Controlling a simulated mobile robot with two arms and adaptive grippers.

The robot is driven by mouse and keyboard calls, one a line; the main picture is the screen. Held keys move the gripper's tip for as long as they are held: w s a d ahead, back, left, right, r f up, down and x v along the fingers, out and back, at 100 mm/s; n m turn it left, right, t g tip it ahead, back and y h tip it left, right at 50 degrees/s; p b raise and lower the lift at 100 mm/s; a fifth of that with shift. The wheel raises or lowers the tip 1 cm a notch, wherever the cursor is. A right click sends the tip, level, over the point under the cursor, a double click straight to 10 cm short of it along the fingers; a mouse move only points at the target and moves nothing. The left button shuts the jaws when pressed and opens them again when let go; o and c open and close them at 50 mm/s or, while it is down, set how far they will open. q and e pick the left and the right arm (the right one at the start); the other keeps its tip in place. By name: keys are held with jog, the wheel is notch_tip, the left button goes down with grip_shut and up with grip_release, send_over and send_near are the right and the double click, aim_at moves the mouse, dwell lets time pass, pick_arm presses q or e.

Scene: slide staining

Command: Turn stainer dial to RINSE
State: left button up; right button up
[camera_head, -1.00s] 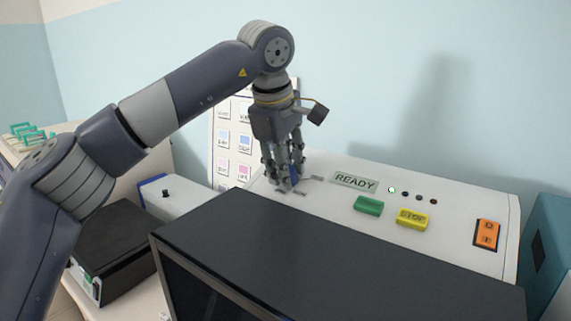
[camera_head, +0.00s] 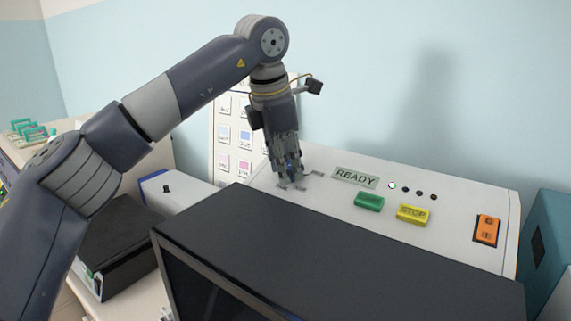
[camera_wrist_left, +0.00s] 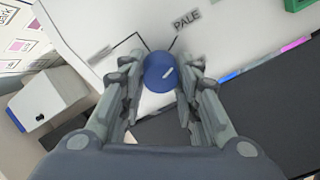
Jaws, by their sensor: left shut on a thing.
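The stainer (camera_head: 455,250) is a white machine with a sloped top panel. Other dial labels are hidden or too small to read. My right gripper is not in view.
The panel has a READY display (camera_head: 355,178), a green button (camera_head: 369,202), a yellow STOP button (camera_head: 413,213) and an orange switch (camera_head: 487,230). A dark box-shaped lid (camera_head: 330,250) stands in front. A chart (camera_head: 232,135) hangs behind. A white box (camera_head: 185,195) stands left.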

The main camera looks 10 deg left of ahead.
pick_arm(q)
jog(key=n+b, duration=0.1)
jog(key=n, duration=0.5)
jog(key=shift+r+h, duration=0.1)
jog(key=shift+h, duration=0.2)
jog(key=n+b, duration=0.2)
jog(key=n, duration=0.2)
jog(key=shift+n, duration=0.3)
jog(key=shift+r+n+b, duration=0.1)
jog(key=shift+n+b, duration=0.3)
jog(key=shift+n, duration=1.1)
jog(key=shift+h, duration=0.3)
jog(key=o, duration=1.1)
jog(key=shift+c, duration=0.2)
